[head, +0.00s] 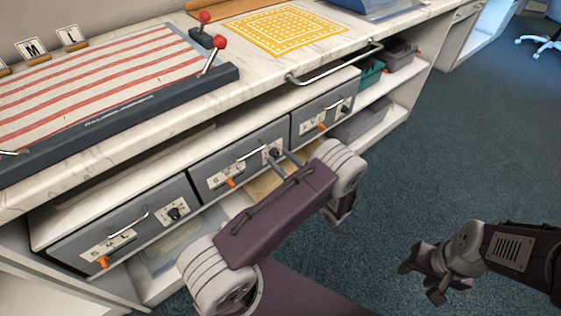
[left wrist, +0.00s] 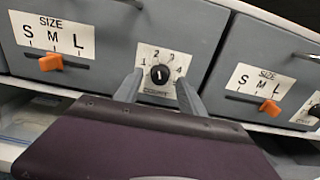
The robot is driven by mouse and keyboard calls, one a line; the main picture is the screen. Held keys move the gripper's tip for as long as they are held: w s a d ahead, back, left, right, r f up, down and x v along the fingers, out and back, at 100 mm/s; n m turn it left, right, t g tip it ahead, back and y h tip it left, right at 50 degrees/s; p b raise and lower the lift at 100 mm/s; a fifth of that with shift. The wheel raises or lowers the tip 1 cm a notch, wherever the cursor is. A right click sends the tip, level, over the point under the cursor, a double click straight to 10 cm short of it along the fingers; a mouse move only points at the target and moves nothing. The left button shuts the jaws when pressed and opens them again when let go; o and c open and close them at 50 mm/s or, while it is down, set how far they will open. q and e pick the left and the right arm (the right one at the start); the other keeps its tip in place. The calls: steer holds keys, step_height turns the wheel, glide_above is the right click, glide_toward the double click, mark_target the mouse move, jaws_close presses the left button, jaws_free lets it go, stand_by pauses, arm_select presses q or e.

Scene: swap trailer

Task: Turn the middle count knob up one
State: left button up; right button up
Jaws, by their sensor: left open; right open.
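The middle count knob (left wrist: 160,75) is a small black dial on a white plate numbered 1 to 4, on the middle grey drawer (head: 215,175). Its white mark looks close to upright, nearest the 2. In the head view the knob (head: 272,153) is just beyond my fingertips. My left gripper (head: 278,158) is open in front of the middle drawer. In the left wrist view its fingers (left wrist: 160,88) stand on either side of the knob, with gaps; whether they reach its depth I cannot tell. My right gripper (head: 425,276) is open and empty over the blue carpet.
Left (head: 120,225) and right (head: 325,108) drawers with their own knobs flank the middle one. Orange size sliders (left wrist: 50,62) sit beside the knobs. The counter (head: 265,70) overhangs above, with a metal rail (head: 335,65). The carpet (head: 450,150) at right is clear.

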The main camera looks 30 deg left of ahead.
arm_select(q)
steer(key=shift+w+a, duration=0.1)
steer(key=shift+a, duration=0.1)
jaws_close()
steer(key=shift+r, duration=0.1)
steer(key=shift+r+m+p, duration=0.1)
steer(key=shift+m+p, duration=1.35)
steer(key=shift+m, duration=0.15)
steer(key=shift+m+p, duration=0.6)
steer(key=shift+m, duration=0.6)
steer(key=shift+m+p, duration=0.5)
steer(key=shift+m, duration=1)
